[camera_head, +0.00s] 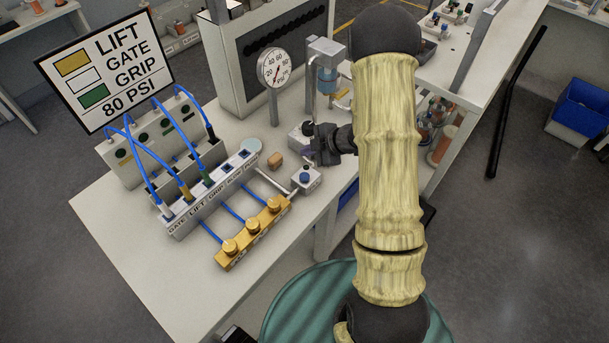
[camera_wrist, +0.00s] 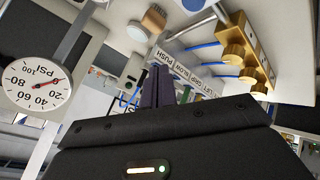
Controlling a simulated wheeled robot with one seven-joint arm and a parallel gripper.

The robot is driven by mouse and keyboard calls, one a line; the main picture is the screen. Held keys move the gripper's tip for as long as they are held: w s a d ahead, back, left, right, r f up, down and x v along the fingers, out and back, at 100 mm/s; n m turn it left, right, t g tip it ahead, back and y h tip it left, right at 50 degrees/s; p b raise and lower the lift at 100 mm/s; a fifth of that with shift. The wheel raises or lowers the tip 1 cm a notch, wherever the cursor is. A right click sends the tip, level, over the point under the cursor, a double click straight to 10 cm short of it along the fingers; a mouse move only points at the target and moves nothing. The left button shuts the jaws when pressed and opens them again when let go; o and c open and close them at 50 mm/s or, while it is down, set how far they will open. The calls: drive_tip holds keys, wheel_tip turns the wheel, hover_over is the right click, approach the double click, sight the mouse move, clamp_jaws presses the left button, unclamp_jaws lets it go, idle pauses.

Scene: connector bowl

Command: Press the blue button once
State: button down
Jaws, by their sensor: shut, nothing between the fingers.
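The blue button (camera_head: 304,177) is a small round cap on a white box (camera_head: 312,186) at the table's front right edge, beside a grey lever. A blue cap at the top edge of the wrist view (camera_wrist: 192,5) looks like the same button, partly cut off. My gripper (camera_head: 309,153) is above and behind the box in the head view, apart from the button. In the wrist view its two dark fingers (camera_wrist: 167,85) are together and empty. My arm hides part of the table's right side.
A labelled valve strip (camera_head: 210,195) with blue hoses and a brass manifold (camera_head: 252,233) stand left of the button. A pressure gauge (camera_head: 274,68) and a blue-bowled regulator (camera_head: 327,80) stand behind my gripper. A wooden knob (camera_head: 275,160) lies close by. A sign (camera_head: 105,68) stands at back left.

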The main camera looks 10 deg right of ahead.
sight(308, 176)
drive_tip(key=shift+f+b, duration=3.45)
drive_tip(key=shift+f, duration=0.85)
drive_tip(key=shift+f, duration=0.1)
drive_tip(key=shift+f+b, duration=0.3)
drive_tip(key=shift+f+b, duration=0.4)
drive_tip(key=shift+f, duration=0.1)
drive_tip(key=shift+r+p, duration=0.85)
drive_tip(key=shift+r, duration=0.1)
drive_tip(key=shift+r+p, duration=2.15)
drive_tip(key=shift+r, duration=0.35)
drive_tip(key=shift+r, duration=0.1)
